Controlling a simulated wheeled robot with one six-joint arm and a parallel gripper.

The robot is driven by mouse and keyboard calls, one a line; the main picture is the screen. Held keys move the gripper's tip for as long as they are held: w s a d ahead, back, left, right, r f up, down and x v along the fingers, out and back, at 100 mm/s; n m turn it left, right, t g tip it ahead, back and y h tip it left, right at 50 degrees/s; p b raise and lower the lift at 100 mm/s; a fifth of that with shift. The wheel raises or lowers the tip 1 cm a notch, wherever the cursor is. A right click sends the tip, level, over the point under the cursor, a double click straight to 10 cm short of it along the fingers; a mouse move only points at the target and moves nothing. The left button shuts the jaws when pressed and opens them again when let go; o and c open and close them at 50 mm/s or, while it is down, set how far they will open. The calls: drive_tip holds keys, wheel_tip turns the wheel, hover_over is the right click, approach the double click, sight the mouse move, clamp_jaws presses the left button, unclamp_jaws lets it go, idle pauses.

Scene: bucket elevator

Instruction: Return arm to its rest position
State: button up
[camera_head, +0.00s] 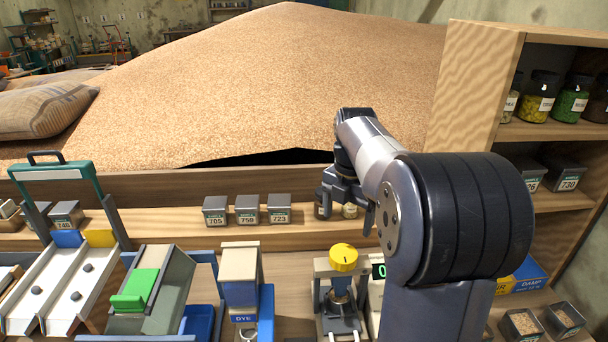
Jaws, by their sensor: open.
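My arm reaches up from the bottom right, with its thick dark joint in the foreground. My gripper (346,211) hangs at the arm's far end over the wooden ledge (180,231). Its two dark fingers are apart and point down. A small jar (349,211) shows between the fingers in the picture. I cannot tell whether the fingers touch it. Another small light thing shows beside the left finger, partly hidden. The arm hides part of the ledge and bench behind it.
Metal boxes marked 705 (215,211), 759 (248,209) and 723 (278,209) stand left of the gripper. A yellow-knobbed device (343,258) stands in front below it. A wooden shelf (480,80) with jars rises at right. A grain heap (260,80) fills the back.

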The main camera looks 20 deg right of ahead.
sight(343, 253)
wheel_tip(343, 253, down, 10)
drive_tip(key=shift+f+p, duration=0.2)
drive_tip(key=shift+p, duration=0.3)
drive_tip(key=shift+r, duration=0.1)
